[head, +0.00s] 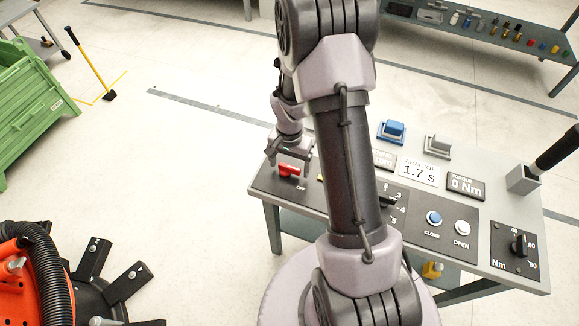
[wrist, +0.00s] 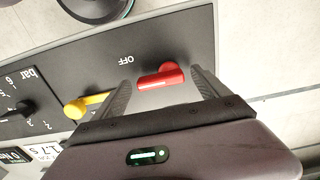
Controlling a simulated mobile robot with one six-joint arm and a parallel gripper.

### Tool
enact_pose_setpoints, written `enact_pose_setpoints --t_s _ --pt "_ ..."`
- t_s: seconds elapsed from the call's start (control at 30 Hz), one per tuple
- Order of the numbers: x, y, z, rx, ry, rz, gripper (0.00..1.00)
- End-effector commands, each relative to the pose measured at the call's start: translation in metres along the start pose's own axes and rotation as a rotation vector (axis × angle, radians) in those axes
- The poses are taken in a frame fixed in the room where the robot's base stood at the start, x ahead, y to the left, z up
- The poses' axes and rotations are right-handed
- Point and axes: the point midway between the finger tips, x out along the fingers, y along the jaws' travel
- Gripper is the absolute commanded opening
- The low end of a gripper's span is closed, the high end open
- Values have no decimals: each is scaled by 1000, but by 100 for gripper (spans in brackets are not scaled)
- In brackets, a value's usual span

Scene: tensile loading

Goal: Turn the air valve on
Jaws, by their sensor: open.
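The air valve shows as a red handle (head: 288,170) on the dark panel at the left end of the bench, by an "OFF" label. In the wrist view the red handle (wrist: 158,80) lies crosswise between the two fingers, with the label (wrist: 126,59) beside it. My gripper (head: 291,155) is just above the handle in the head view. In the wrist view my gripper (wrist: 160,77) is open, one finger on each side of the handle. I cannot tell whether either finger touches it.
A yellow handle (wrist: 88,105) is close beside the left finger in the wrist view. A bar dial (wrist: 20,110) is further left. The bench (head: 510,200) also carries blue and white buttons (head: 434,217) and a torque dial (head: 519,245). My arm hides part of the panel.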

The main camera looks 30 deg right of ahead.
Motion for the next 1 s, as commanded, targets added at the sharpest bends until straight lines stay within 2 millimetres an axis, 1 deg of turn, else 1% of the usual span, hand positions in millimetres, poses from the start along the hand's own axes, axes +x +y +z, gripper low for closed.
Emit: enact_pose_setpoints --t_s 0.23,0.27,0.3,0.37,0.5,0.57,0.77,1.0 --pt "1 0 0 0 1 -1 85" --pt "1 0 0 0 1 0 82" --pt "1 0 0 0 1 0 74" --pt "1 0 0 0 1 0 62" --pt "1 0 0 0 0 0 34" --pt "1 0 0 0 0 0 23" --pt "0 0 0 -15 0 0 23" --pt "0 0 -2 -124 1 0 23"
